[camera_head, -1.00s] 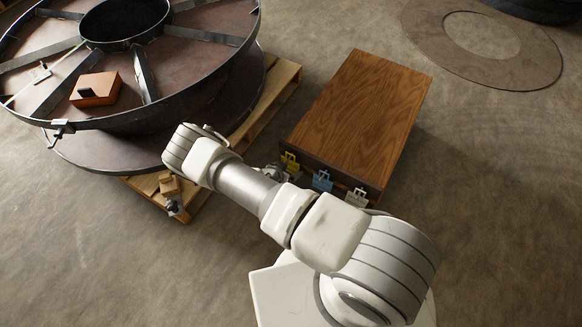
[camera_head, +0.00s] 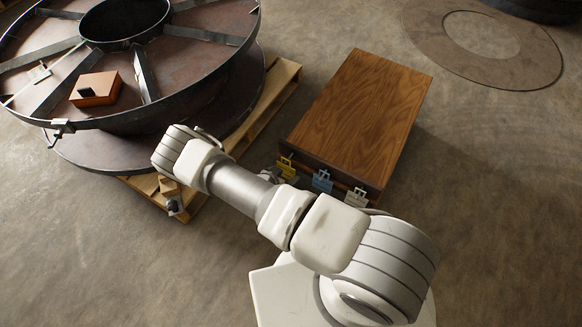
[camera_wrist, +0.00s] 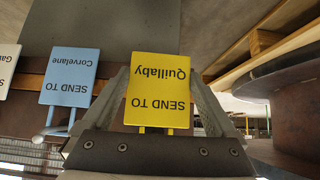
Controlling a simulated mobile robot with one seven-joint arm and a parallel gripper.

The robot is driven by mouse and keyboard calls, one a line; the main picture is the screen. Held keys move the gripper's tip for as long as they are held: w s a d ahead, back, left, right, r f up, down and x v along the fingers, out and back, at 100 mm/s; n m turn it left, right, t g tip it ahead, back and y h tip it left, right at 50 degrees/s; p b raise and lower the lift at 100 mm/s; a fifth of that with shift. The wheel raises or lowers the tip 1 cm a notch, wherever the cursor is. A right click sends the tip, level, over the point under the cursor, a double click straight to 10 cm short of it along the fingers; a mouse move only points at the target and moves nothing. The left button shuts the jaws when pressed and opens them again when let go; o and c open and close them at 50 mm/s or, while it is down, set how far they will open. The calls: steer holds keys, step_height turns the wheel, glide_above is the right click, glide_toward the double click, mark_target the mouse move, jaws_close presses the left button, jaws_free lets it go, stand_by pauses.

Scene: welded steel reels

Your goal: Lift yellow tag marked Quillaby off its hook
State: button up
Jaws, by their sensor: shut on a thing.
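The yellow tag (camera_wrist: 158,92) reads "SEND TO Quillaby", upside down in the wrist view. My gripper (camera_wrist: 157,78) is shut on it, with one finger on each side. In the head view the yellow tag (camera_head: 286,167) is at the left end of the wooden box's front edge, beside my gripper (camera_head: 272,175). I cannot tell whether its hook still bears it; the hook is hidden.
A blue tag (camera_head: 322,181) marked Corvelane and a white tag (camera_head: 356,197) hang along the front of the wooden box (camera_head: 365,105). A big steel reel (camera_head: 190,65) on a pallet (camera_head: 270,100) stands left. Floor right of the box is clear.

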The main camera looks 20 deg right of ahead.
steer(key=shift+s+a+r, duration=0.15)
steer(key=shift+s+a, duration=0.6)
steer(key=shift+s, duration=0.05)
steer(key=s+a+b, duration=0.1)
steer(key=s+a, duration=0.4)
steer(key=shift+w, duration=0.1)
stand_by(0.3)
